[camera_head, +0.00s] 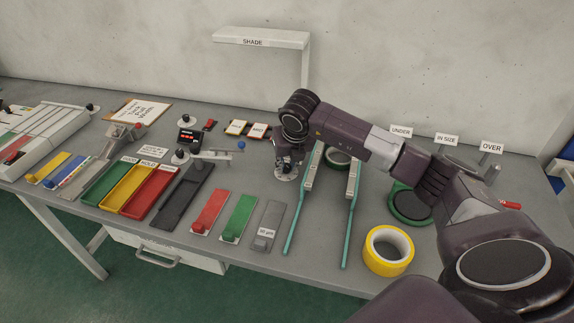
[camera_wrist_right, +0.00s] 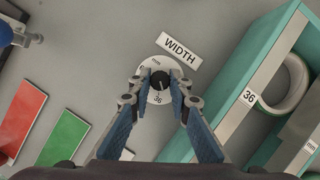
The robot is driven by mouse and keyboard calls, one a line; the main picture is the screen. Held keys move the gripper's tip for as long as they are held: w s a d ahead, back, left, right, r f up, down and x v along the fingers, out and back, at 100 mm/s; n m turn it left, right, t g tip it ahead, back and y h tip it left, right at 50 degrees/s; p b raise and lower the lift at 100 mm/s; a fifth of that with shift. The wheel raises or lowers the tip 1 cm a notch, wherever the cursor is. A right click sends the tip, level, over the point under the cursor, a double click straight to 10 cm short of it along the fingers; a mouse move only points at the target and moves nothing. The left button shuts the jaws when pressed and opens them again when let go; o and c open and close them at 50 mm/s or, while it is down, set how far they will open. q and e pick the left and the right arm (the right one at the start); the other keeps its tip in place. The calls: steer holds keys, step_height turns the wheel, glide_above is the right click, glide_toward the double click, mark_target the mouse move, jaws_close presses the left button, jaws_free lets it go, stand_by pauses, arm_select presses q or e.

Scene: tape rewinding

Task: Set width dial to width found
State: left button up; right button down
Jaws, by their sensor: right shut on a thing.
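The width dial is a white disc (camera_wrist_right: 152,69) with a black knob (camera_wrist_right: 160,80), beside a "WIDTH" label (camera_wrist_right: 178,48) in the right wrist view. The number 36 is on its lower edge; the pointer is too small to read surely. My right gripper (camera_wrist_right: 160,78) is shut on the knob, pointing down at the table. In the head view the gripper (camera_head: 288,160) stands over the dial (camera_head: 286,173), mostly covering it. To its right, a green-railed gauge (camera_head: 353,195) carries a "36" label (camera_wrist_right: 249,97), with a tape roll (camera_wrist_right: 288,85) between its rails. My left gripper is not in view.
A yellow tape roll (camera_head: 388,251) lies right of the rails, and a green roll (camera_head: 408,205) lies behind it under my right arm. UNDER, IN SIZE and OVER signs stand at the back. Coloured trays (camera_head: 128,186) and blocks lie left; a SHADE stand (camera_head: 262,40) rises behind.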

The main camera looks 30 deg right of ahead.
steer(key=shift+r, duration=0.1)
steer(key=c, duration=1.8)
jaws_free()
steer(key=v, duration=1.2)
